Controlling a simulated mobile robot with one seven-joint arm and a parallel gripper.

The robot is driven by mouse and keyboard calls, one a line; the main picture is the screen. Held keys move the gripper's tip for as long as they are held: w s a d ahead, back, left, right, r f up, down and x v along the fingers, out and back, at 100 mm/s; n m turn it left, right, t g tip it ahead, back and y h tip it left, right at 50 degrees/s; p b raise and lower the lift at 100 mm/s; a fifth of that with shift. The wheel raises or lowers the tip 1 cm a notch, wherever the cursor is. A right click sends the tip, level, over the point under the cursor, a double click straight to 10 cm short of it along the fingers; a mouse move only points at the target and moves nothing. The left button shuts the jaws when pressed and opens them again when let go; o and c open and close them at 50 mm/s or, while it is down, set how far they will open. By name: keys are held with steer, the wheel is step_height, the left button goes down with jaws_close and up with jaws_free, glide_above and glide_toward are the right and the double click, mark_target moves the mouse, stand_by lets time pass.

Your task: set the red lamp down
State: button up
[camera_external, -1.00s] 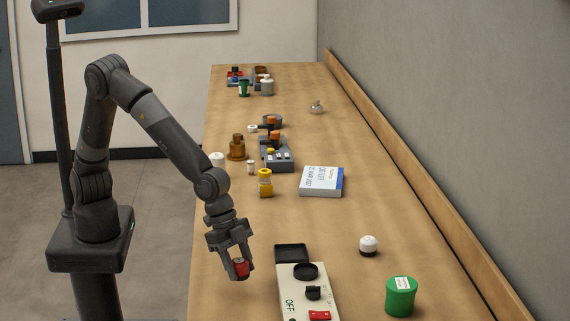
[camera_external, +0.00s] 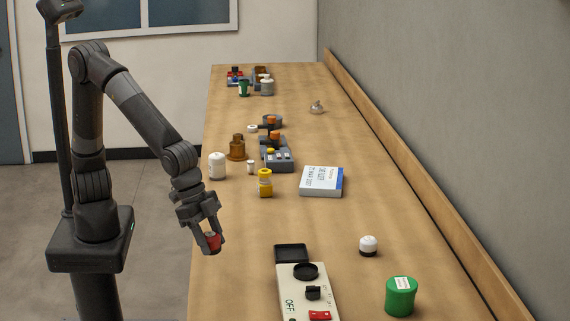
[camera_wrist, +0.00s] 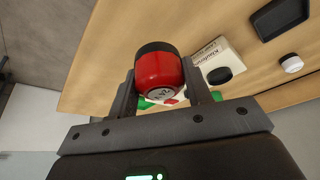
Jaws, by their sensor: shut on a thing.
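The red lamp (camera_external: 213,243) is a small red cylinder with a dark end. My gripper (camera_external: 208,240) is shut on it, near the left edge of the wooden bench (camera_external: 240,222). The lamp appears to be above the level of the bench top, with no contact to be seen.
A white control box (camera_external: 291,285) with a black tray (camera_external: 291,253) is on the near bench. A yellow jar (camera_external: 265,184), a white jar (camera_external: 217,166), a white-blue box (camera_external: 321,181) and a green tub (camera_external: 401,297) stand around. Bare wood lies between the yellow jar and tray.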

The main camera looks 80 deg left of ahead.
steer(key=w+a+r+n+y, duration=0.1)
steer(key=w+a+n, duration=0.1)
steer(key=a, duration=0.5)
steer(key=w+a+n+y, duration=0.1)
steer(key=w+a+n, duration=0.2)
steer(key=a, duration=0.4)
steer(key=n+y, duration=0.4)
steer(key=n, duration=0.7)
glide_above(232, 195)
steer(key=s, duration=0.1)
steer(key=shift+d+f, duration=0.2)
steer(key=shift+f, duration=1.9)
steer(key=shift+d+f, duration=0.2)
steer(key=shift+f, duration=3.9)
steer(key=shift+f, duration=0.15)
steer(key=o, duration=1)
